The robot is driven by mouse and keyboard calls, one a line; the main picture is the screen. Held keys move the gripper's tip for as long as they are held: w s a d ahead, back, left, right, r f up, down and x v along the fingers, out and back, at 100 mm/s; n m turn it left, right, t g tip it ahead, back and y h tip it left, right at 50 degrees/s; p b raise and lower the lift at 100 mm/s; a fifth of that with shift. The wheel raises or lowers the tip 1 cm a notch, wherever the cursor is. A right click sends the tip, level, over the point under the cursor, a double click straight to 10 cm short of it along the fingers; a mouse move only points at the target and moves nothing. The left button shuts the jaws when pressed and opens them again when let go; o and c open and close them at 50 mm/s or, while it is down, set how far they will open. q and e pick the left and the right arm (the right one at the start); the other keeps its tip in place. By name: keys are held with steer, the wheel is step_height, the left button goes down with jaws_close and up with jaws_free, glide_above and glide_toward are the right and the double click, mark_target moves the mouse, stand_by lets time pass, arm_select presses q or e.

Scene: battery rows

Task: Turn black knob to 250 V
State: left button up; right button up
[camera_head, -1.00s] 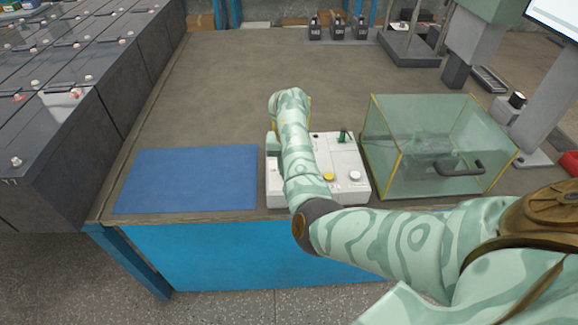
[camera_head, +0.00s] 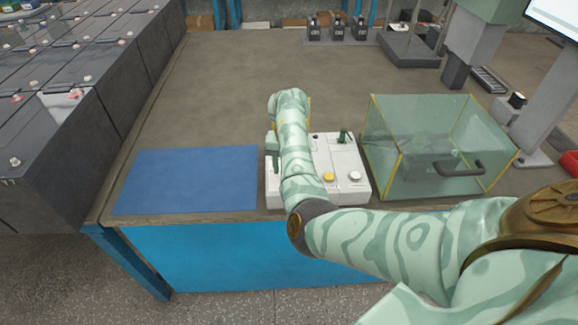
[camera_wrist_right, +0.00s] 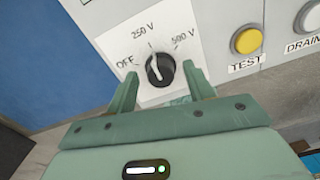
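The black knob (camera_wrist_right: 160,69) is on a white dial plate in the right wrist view. Marks OFF, 250 V and 500 V surround it. Its white pointer line leans up and slightly left, toward the 250 V mark. My right gripper (camera_wrist_right: 159,72) is open, with one finger on each side of the knob and a visible gap to it. In the head view the knob is hidden behind my right arm, which reaches over the white tester box (camera_head: 344,160). My left gripper is not in view.
A yellow TEST button (camera_wrist_right: 246,40) and a DRAIN button (camera_wrist_right: 311,16) sit right of the dial. A blue mat (camera_head: 187,180) lies left of the box and a glass case (camera_head: 425,130) stands right of it.

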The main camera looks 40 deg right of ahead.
steer(key=shift+r, duration=0.1)
arm_select(q)
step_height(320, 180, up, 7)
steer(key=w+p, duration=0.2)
steer(key=p, duration=0.5)
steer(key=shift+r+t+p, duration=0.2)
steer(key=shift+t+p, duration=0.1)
arm_select(e)
step_height(320, 180, up, 16)
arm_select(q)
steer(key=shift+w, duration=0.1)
